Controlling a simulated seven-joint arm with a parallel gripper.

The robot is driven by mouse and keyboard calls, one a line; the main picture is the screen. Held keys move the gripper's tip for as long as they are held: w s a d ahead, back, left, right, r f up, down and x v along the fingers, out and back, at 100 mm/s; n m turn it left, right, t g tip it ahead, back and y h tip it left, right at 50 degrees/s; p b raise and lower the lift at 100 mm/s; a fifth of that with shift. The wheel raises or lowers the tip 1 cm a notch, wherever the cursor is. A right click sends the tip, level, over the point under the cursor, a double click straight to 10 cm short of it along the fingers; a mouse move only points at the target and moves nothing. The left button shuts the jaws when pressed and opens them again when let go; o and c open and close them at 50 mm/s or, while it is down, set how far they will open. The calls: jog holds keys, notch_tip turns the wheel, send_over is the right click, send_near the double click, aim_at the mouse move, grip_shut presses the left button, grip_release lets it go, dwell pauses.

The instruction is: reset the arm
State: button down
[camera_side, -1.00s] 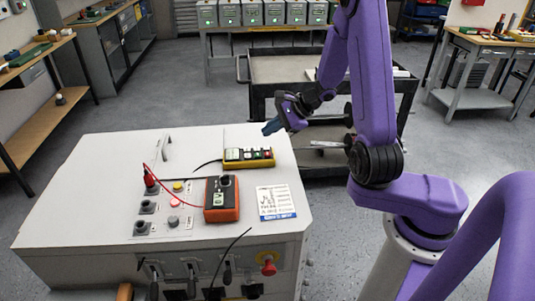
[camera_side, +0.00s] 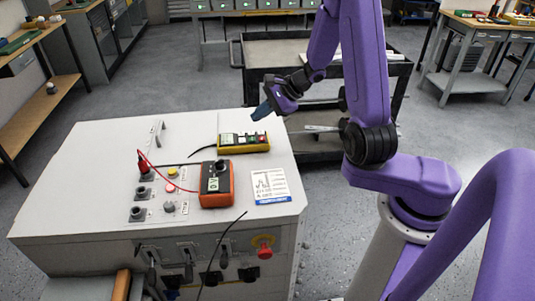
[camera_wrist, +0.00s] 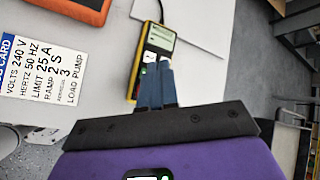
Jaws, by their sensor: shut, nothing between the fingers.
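My gripper (camera_side: 262,110) hangs in the air above the far right corner of the light grey cabinet top (camera_side: 95,190). Its blue fingers are shut with nothing between them, and they show together in the wrist view (camera_wrist: 156,85). A yellow device with buttons (camera_side: 243,142) lies on the cabinet below and to the left of the fingers. In the wrist view the fingertips overlap the near end of this yellow device (camera_wrist: 160,40). The gripper looks apart from it.
An orange meter (camera_side: 217,184) sits on the cabinet, with a red lead to a socket (camera_side: 144,166). A printed card (camera_side: 270,186) lies beside it. A red knob (camera_side: 263,246) and dark levers are on the front. A dark cart (camera_side: 290,48) stands behind my arm.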

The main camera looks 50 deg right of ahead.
jog(key=s+a+r+n+g+y, duration=0.1)
jog(key=s+a+r+n+g, duration=0.1)
jog(key=s+a+n+g, duration=0.4)
jog(key=s+a+r+n+g+y, duration=0.1)
jog(key=s+a+r+n+g, duration=0.15)
jog(key=a+n, duration=0.65)
jog(key=s+d+r+n+h, duration=0.1)
jog(key=s+d+n+h, duration=0.1)
jog(key=s+n, duration=0.7)
jog(key=s+d+r+n+h, duration=0.2)
jog(key=s+n+h, duration=0.2)
jog(key=s+n, duration=0.5)
jog(key=shift+s+r+t, duration=0.25)
jog(key=shift+s+t, duration=0.2)
jog(key=shift+s, duration=1.4)
